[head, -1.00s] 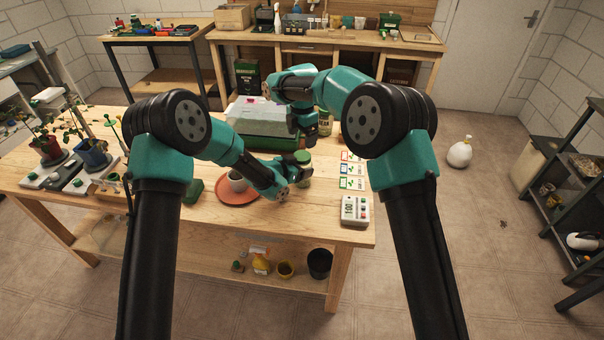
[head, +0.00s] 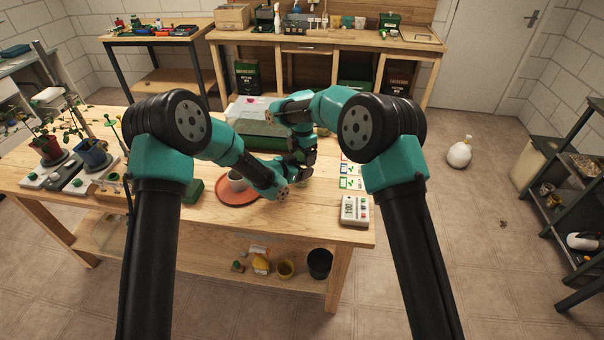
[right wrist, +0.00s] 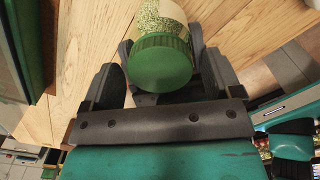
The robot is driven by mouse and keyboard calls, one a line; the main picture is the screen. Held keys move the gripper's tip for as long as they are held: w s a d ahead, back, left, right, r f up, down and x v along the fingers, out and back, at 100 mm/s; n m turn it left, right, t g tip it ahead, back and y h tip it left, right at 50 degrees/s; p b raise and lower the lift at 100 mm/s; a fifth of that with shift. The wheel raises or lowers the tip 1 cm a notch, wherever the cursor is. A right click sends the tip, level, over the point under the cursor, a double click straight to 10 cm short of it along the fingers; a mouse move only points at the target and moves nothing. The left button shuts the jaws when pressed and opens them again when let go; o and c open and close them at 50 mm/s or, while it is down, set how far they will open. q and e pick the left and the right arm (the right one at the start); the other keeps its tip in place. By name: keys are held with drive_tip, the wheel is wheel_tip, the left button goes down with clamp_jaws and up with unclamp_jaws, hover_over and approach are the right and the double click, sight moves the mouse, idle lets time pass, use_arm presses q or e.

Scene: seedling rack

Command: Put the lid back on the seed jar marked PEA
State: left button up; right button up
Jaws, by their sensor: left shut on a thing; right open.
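In the right wrist view a glass jar (right wrist: 148,17) holds green seeds and has a pale label whose words I cannot read. A green lid (right wrist: 161,62) covers its end nearest that camera; I cannot tell whether it is seated tight. My left gripper (head: 300,175) is shut on the jar over the bench's front middle. My right gripper (head: 303,154) is open, just above my left gripper, with its fingers on either side of the lid. I cannot tell whether they touch it. In the head view my grippers mostly hide the jar.
A terracotta saucer (head: 225,199) with a cup (head: 237,184) stands left of my grippers. A white device (head: 355,211) and several cards (head: 350,183) lie to the right. Potted seedlings (head: 93,153) stand at the left.

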drive_tip(key=c, duration=0.9)
drive_tip(key=shift+m, duration=1.8)
drive_tip(key=shift+c, duration=0.2)
drive_tip(key=o, duration=1)
drive_tip(key=shift+r, duration=2.3)
drive_tip(key=shift+c, duration=0.3)
